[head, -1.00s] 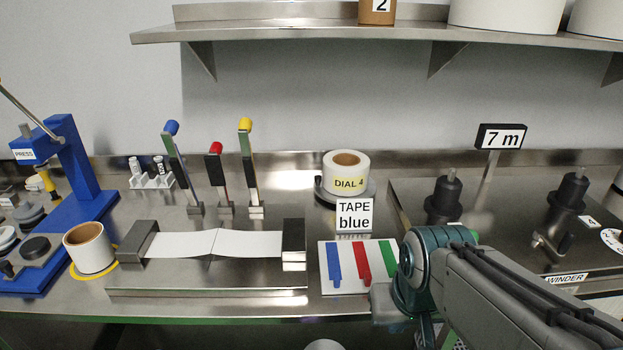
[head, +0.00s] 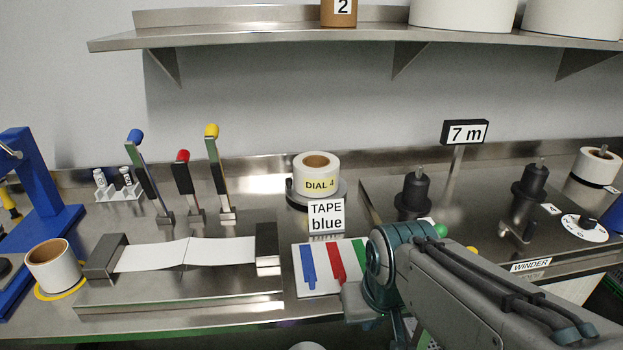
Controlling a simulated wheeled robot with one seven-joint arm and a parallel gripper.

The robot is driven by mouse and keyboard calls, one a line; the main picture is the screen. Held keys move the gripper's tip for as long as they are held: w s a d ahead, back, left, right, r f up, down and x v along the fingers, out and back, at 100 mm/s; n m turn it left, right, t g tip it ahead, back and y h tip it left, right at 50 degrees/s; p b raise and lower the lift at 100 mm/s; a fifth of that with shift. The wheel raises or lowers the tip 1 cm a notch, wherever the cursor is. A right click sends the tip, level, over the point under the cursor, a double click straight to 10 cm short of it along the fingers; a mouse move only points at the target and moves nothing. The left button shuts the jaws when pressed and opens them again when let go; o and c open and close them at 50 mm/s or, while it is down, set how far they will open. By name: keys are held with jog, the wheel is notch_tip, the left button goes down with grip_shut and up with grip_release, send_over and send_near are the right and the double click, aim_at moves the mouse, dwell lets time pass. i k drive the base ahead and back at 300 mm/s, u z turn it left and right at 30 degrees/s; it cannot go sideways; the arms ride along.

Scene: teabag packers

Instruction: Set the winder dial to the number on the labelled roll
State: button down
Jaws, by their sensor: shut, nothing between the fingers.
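The labelled roll (head: 303,171) is white with a brown core and stands on a dark round base at the back middle. Its yellow label reads "DIAL 4". The winder dial (head: 598,235) is a white disc with a black knob at the far right; its numbers and pointer are too small to read. The "WINDER" label (head: 530,265) is on the front edge of the winder plate (head: 475,200). My arm reaches in from the lower right and ends at a teal joint before the colour card; my gripper is not visible.
Two dark spindles (head: 412,192) stand on the winder plate, with a "7 m" sign (head: 465,132) behind. A "TAPE blue" sign (head: 326,216) and a colour card (head: 313,285) are left of my arm. Three levers (head: 186,180) stand further left. A shelf (head: 250,32) overhangs the back.

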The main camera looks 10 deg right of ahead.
aim_at(586, 222)
jog(key=z, duration=1.8)
jog(key=k, duration=0.5)
jog(key=z, duration=0.95)
jog(key=i, duration=1.5)
jog(key=u, duration=0.5)
